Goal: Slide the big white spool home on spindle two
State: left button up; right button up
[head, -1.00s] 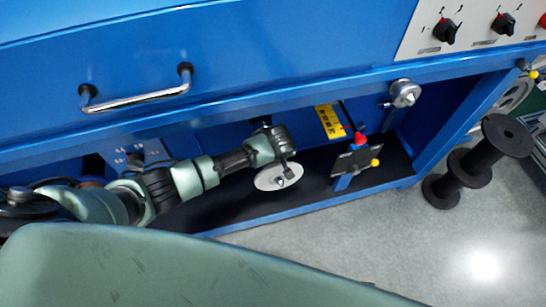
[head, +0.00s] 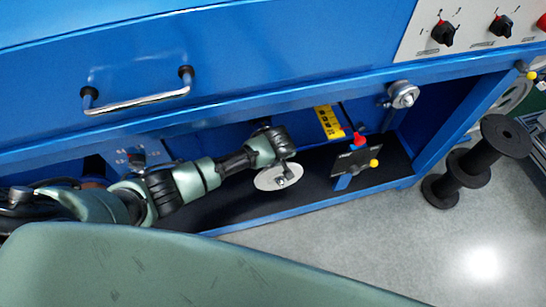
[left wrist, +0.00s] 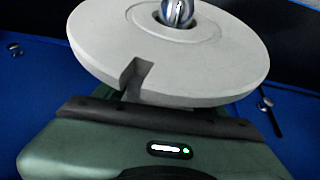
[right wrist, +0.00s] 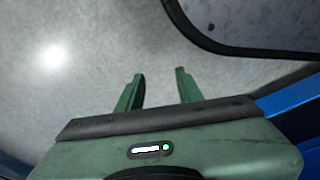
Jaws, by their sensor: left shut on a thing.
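The big white spool (head: 268,181) is a pale disc inside the blue machine's lower bay. In the left wrist view the spool (left wrist: 110,45) fills the top, with a notch in its near rim. A shiny rounded spindle tip (left wrist: 177,10) shows at its centre hole, and the tip (head: 281,181) also shows in the head view. How far the spool sits along the spindle I cannot tell. My left gripper (head: 283,161) is shut on the spool's rim, its fingertips mostly hidden by the disc. My right gripper (right wrist: 160,85) is open and empty over grey floor.
Right of the spool stands a small dark plate (head: 350,163) with a red and a yellow knob. A silver round fitting (head: 404,94) is on the blue frame above. Black spools (head: 466,168) stand on the floor at right. A drawer handle (head: 140,96) juts out above my arm.

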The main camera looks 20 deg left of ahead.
pick_arm(q)
jog(key=shift+w, duration=0.15)
pick_arm(e)
jog(key=shift+w, duration=0.15)
pick_arm(q)
jog(key=shift+w+a, duration=0.5)
jog(key=shift+w, duration=0.1)
jog(key=shift+w+a, duration=0.2)
jog(key=shift+w, duration=0.2)
jog(key=shift+w+a, duration=0.1)
jog(key=shift+w, duration=0.05)
pick_arm(e)
jog(key=shift+w+a+r, duration=0.1)
jog(key=shift+w+r, duration=0.35)
jog(key=shift+r, duration=0.2)
jog(key=shift+s, duration=0.15)
jog(key=shift+s+f, duration=0.55)
jog(key=shift+f, duration=0.05)
jog(key=shift+f, duration=0.25)
